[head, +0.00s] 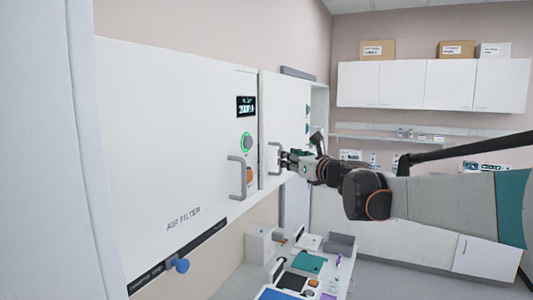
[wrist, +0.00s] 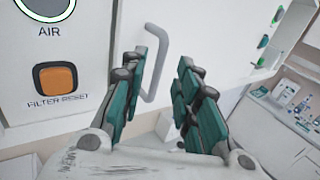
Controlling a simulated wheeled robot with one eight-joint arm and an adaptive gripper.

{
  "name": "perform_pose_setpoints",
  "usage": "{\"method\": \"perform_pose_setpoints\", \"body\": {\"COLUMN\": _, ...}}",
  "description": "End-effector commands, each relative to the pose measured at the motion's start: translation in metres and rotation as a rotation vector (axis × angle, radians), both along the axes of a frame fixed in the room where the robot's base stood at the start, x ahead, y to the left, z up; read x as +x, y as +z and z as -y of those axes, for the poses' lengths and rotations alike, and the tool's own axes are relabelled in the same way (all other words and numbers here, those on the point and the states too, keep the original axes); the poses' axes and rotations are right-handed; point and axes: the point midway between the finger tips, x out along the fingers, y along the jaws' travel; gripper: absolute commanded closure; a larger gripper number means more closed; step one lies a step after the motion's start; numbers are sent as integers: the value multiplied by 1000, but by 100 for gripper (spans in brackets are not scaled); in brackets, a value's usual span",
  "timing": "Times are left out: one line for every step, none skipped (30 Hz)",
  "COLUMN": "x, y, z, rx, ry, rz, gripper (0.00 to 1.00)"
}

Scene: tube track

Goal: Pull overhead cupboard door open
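The overhead cupboard door (head: 287,105) is a white panel right of the air filter unit, and it looks closed. Its grey bar handle (head: 269,160) is near the door's left edge. My gripper (head: 285,159) is at this handle, reaching in from the right. In the wrist view the handle (wrist: 161,65) shows between the two teal-padded fingers of my gripper (wrist: 167,75). The fingers are apart, with a gap around the bar. I cannot tell whether either finger touches it or how deep the bar lies between them.
The white air filter unit (head: 165,130) stands at the left, with its own grey handle (head: 237,177) and an orange button (wrist: 56,78). Below is a counter with several items, including a teal tray (head: 307,262). White wall cupboards (head: 400,84) hang at the back.

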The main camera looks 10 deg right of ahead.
Motion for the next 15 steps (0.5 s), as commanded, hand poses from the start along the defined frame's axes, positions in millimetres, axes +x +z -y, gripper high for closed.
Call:
{"method": "perform_pose_setpoints", "body": {"x": 9, "y": 1, "z": -4, "rx": 0, "ry": 2, "rz": 0, "gripper": 71}}
{"method": "perform_pose_setpoints", "body": {"x": 14, "y": 1, "z": -6, "rx": 0, "ry": 2, "rz": 0, "gripper": 71}}
{"method": "perform_pose_setpoints", "body": {"x": 20, "y": 1, "z": -8, "rx": 0, "ry": 1, "rz": 0, "gripper": 71}}
{"method": "perform_pose_setpoints", "body": {"x": 24, "y": 1, "z": -10, "rx": 0, "ry": 1, "rz": 0, "gripper": 71}}
{"method": "perform_pose_setpoints", "body": {"x": 28, "y": 1, "z": -11, "rx": 0, "ry": 1, "rz": 0, "gripper": 71}}
{"method": "perform_pose_setpoints", "body": {"x": 33, "y": 1, "z": -12, "rx": 0, "ry": 1, "rz": 0, "gripper": 71}}
{"method": "perform_pose_setpoints", "body": {"x": 36, "y": 1, "z": -13, "rx": 0, "ry": 1, "rz": 0, "gripper": 71}}
{"method": "perform_pose_setpoints", "body": {"x": 38, "y": 1, "z": -14, "rx": 0, "ry": 1, "rz": 0, "gripper": 71}}
{"method": "perform_pose_setpoints", "body": {"x": 42, "y": 1, "z": -16, "rx": 0, "ry": 1, "rz": 0, "gripper": 71}}
{"method": "perform_pose_setpoints", "body": {"x": 44, "y": 1, "z": -16, "rx": 0, "ry": 1, "rz": 0, "gripper": 71}}
{"method": "perform_pose_setpoints", "body": {"x": 46, "y": 1, "z": -17, "rx": 0, "ry": 0, "rz": 0, "gripper": 71}}
{"method": "perform_pose_setpoints", "body": {"x": 47, "y": 1, "z": -18, "rx": -1, "ry": 0, "rz": 0, "gripper": 71}}
{"method": "perform_pose_setpoints", "body": {"x": 48, "y": 1, "z": -18, "rx": -1, "ry": 0, "rz": 0, "gripper": 71}}
{"method": "perform_pose_setpoints", "body": {"x": 49, "y": 0, "z": -18, "rx": -1, "ry": 0, "rz": 0, "gripper": 71}}
{"method": "perform_pose_setpoints", "body": {"x": 50, "y": 0, "z": -19, "rx": -1, "ry": 0, "rz": 0, "gripper": 71}}
